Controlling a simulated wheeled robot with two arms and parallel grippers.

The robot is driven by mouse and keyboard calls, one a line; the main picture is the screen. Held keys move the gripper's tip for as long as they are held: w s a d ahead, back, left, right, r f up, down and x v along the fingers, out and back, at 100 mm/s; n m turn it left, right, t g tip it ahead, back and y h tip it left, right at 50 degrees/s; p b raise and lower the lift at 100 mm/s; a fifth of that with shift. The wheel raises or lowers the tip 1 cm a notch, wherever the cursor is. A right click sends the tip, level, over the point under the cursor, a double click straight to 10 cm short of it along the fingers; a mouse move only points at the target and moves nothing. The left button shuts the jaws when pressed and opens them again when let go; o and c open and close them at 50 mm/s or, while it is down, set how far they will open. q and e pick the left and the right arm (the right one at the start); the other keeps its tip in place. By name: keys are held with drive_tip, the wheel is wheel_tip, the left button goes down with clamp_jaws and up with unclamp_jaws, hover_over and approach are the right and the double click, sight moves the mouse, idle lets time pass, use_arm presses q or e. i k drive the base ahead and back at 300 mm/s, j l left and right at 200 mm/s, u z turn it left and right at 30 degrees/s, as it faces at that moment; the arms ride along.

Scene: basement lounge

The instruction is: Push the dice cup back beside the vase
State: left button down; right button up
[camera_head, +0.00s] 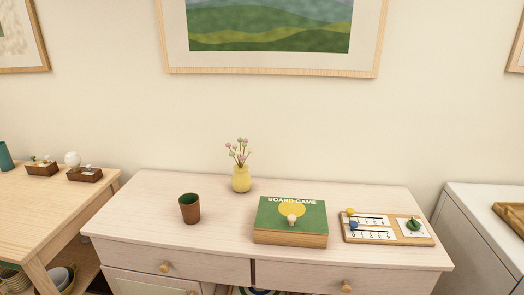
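The dice cup (190,211) is a brown cup with a dark green inside, standing upright on the left part of the pale wooden cabinet top (140,211). The vase (241,180) is yellow, holds several small pink and pale flowers, and stands near the back edge, to the right of the cup and farther back. A clear gap separates the cup and the vase. Neither of my grippers shows in the head view.
A green board game box (271,221) lies right of the cup, in front of the vase. A wooden board with cards (376,237) lies farther right. The cabinet top behind and left of the cup is clear. A wooden table (40,205) with small trays stands left.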

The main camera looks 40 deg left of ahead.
sight(189, 202)
drive_tip(key=u, duration=1.75)
